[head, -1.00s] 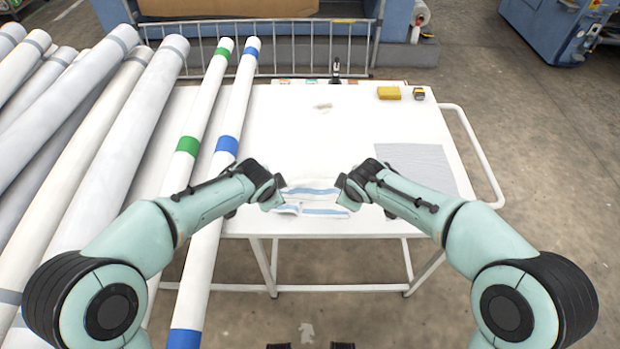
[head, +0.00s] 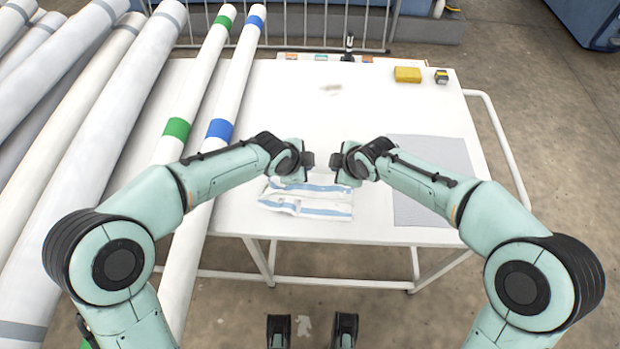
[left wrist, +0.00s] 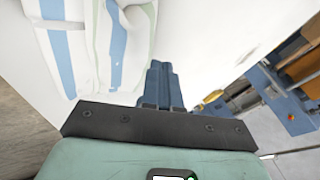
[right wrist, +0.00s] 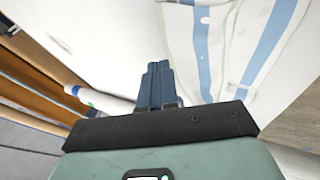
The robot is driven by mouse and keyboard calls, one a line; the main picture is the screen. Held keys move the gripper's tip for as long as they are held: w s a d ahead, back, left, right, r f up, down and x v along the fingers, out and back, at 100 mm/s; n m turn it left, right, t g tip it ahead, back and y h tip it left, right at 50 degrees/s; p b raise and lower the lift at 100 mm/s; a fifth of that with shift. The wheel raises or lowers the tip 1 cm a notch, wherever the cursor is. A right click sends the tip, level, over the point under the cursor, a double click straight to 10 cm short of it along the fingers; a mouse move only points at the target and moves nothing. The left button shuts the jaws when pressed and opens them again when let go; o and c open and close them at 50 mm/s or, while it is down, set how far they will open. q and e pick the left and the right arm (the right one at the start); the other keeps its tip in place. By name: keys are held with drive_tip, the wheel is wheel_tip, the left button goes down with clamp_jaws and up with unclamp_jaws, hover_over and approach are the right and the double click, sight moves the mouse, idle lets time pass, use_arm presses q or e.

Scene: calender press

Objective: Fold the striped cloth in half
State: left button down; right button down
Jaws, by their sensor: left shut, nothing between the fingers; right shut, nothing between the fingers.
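The striped cloth (head: 310,208), white with blue bands, lies near the front edge of the white table, partly hidden by my arms. It looks folded over on itself, with wrinkles and an uneven left side. My left gripper (head: 308,160) is shut and empty just beyond the cloth's far side. My right gripper (head: 336,160) is shut and empty, facing it with a small gap between. In the left wrist view the cloth (left wrist: 85,45) lies left of the closed fingers (left wrist: 160,82). In the right wrist view the cloth (right wrist: 245,45) lies right of the closed fingers (right wrist: 157,82).
A grey sheet (head: 432,180) lies flat on the right of the table. A yellow block (head: 408,74) and a small dark item (head: 441,76) stand at the back right. Long rolls (head: 205,110) lean along the left. The table's middle back is mostly clear.

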sight(333, 177)
use_arm(q)
drive_tip(key=shift+w+f, duration=0.1)
use_arm(e)
drive_tip(key=shift+w+f, duration=0.1)
